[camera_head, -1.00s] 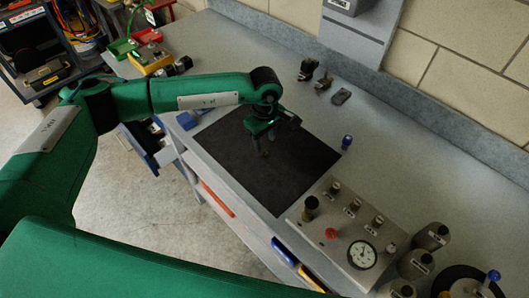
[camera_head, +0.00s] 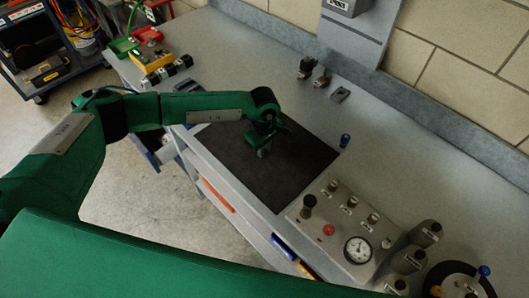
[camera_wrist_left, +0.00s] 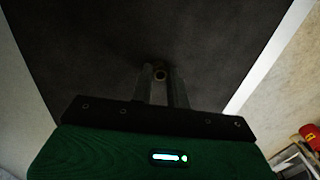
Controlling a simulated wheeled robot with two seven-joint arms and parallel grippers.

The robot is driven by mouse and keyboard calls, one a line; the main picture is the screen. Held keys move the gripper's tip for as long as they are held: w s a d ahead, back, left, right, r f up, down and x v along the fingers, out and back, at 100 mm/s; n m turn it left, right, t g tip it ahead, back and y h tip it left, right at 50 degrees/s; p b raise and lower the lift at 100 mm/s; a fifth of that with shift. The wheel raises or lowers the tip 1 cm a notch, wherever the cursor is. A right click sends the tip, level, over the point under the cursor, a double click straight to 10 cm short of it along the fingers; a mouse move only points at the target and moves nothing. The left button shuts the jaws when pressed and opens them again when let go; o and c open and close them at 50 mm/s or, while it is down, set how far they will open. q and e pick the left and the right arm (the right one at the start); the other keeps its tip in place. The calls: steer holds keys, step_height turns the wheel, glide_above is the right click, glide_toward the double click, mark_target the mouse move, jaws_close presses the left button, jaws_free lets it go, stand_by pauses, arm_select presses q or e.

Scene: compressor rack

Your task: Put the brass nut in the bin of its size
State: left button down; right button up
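A small brass-brown ring, apparently the brass nut (camera_wrist_left: 161,74), shows in the left wrist view on the dark mat (camera_wrist_left: 90,50), between the tips of my left gripper (camera_wrist_left: 160,72). The fingers stand apart, one on each side of it. I cannot tell whether they touch it. In the head view my left gripper (camera_head: 263,153) points down at the middle of the mat (camera_head: 300,165), its tips close to the surface, and the nut is too small to make out. My right gripper is not in view. I cannot identify bins by nut size.
A gauge panel (camera_head: 335,235) with knobs stands right of the mat, near grey cylinders (camera_head: 408,260). A blue-topped piece (camera_head: 345,140) stands at the mat's right corner. Green (camera_head: 122,46) and red (camera_head: 147,34) containers and a yellow box (camera_head: 150,57) are at the far left.

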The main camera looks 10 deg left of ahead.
arm_select(q)
steer(key=shift+r, duration=0.1)
steer(key=shift+r, duration=0.25)
step_height(320, 180, up, 18)
steer(key=b, duration=0.6)
steer(key=s+a+f+m, duration=0.4)
steer(key=s+a+m, duration=0.4)
steer(key=m, duration=0.3)
steer(key=shift+s+a+f, duration=0.15)
steer(key=shift+s+a, duration=0.15)
steer(key=shift+a, duration=0.35)
